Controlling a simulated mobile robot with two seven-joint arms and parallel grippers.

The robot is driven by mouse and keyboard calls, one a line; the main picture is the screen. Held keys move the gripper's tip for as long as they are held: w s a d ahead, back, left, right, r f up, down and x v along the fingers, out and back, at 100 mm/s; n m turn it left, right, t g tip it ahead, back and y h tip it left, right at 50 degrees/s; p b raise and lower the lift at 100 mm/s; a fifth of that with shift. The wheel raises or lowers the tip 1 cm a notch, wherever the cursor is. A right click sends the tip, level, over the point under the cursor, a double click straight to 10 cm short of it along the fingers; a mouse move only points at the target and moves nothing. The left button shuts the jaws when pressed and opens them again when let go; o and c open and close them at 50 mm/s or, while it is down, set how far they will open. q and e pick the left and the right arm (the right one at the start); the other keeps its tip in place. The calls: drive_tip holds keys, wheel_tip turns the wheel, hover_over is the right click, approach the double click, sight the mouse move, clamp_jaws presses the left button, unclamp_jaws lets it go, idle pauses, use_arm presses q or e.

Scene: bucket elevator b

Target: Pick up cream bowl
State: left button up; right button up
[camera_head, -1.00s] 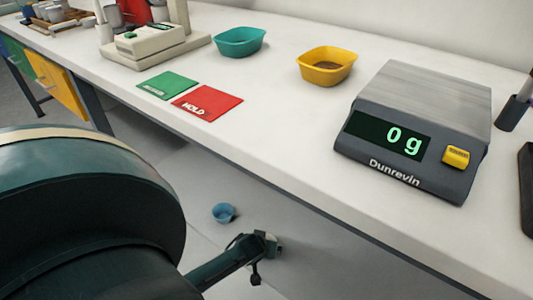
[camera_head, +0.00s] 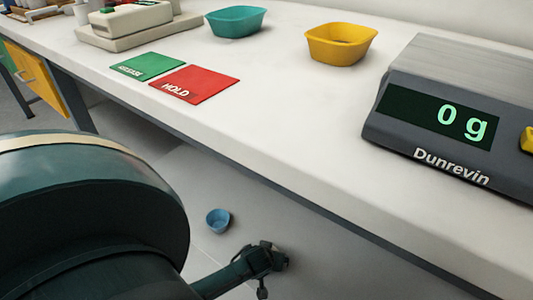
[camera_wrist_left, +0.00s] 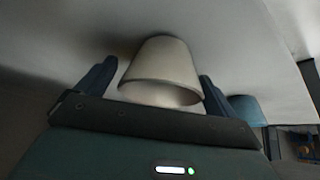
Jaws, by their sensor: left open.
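The cream bowl (camera_wrist_left: 160,73) shows in the left wrist view, with its narrow base toward the top of the picture and its wide rim toward my palm. My left gripper (camera_wrist_left: 156,78) is open, with one blue finger on each side of the bowl and a small gap beside it. I cannot tell how far the fingers reach around it. In the head view my left gripper (camera_head: 268,258) is low near the floor, below the bench. The cream bowl cannot be made out there. My right gripper is in neither view.
A blue bowl (camera_head: 218,220) is on the floor near the gripper. Above is the white bench (camera_head: 270,110) with a scale (camera_head: 450,120) reading 0 g, a yellow bowl (camera_head: 341,45), a teal bowl (camera_head: 235,21), a green card (camera_head: 147,66) and a red card (camera_head: 195,84).

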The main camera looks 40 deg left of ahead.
use_arm(q)
drive_tip(key=shift+c, duration=0.3)
drive_tip(key=c, duration=1)
drive_tip(key=shift+c, duration=0.3)
drive_tip(key=shift+r, duration=0.2)
